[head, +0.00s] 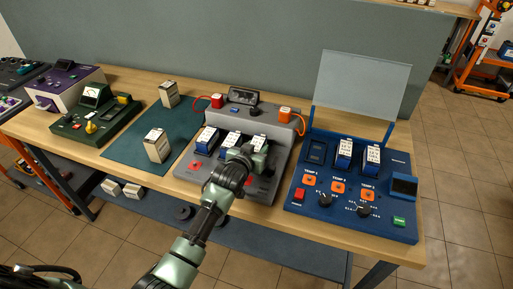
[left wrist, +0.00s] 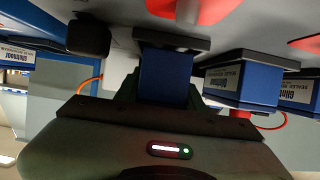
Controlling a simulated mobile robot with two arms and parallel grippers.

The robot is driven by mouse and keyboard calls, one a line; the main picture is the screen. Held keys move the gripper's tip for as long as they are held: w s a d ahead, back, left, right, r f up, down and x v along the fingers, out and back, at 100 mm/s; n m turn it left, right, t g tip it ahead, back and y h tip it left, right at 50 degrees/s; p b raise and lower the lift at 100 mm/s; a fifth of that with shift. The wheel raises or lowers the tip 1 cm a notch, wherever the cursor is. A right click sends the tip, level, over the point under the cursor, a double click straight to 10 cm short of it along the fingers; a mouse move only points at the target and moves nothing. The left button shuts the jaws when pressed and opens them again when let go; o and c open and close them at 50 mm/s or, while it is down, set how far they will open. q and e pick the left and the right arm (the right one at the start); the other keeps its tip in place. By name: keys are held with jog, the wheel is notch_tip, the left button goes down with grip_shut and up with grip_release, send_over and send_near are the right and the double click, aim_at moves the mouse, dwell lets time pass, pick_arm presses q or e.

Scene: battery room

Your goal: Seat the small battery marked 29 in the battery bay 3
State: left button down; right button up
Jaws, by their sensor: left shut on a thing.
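My left gripper (head: 243,155) is over the right part of a grey docking station (head: 190,165). It is shut on a blue battery, seen between the fingers in the left wrist view (left wrist: 165,76). That battery's white top (head: 258,142) shows just beyond the gripper. Two more batteries, left (head: 206,139) and middle (head: 230,142), stand in the station beside it. The number 29 is too small to read on any of them. The gripper hides the rightmost bay, so I cannot tell how deep the held battery sits. My right gripper is out of view.
A blue tester (head: 408,229) with a raised clear lid (head: 361,85) stands to the right. It holds two batteries and has an empty left slot (head: 317,151). Two pale boxes, front (head: 157,146) and back (head: 169,94), stand on the green mat (head: 126,145).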

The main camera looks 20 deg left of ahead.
pick_arm(q)
jog(key=shift+f+b, duration=0.35)
jog(key=shift+f, duration=0.1)
jog(key=c, duration=1.1)
grip_release()
jog(key=shift+c, duration=0.2)
jog(key=shift+s+f, duration=0.1)
jog(key=shift+f, duration=0.05)
jog(key=shift+s+r+p, duration=0.45)
jog(key=shift+s+p, duration=0.15)
jog(key=shift+p, duration=0.4)
jog(key=p+v, duration=0.8)
jog(key=shift+s+r, duration=0.15)
jog(key=shift+s, duration=0.15)
jog(key=shift+s+a, duration=0.1)
jog(key=shift+s, duration=0.35)
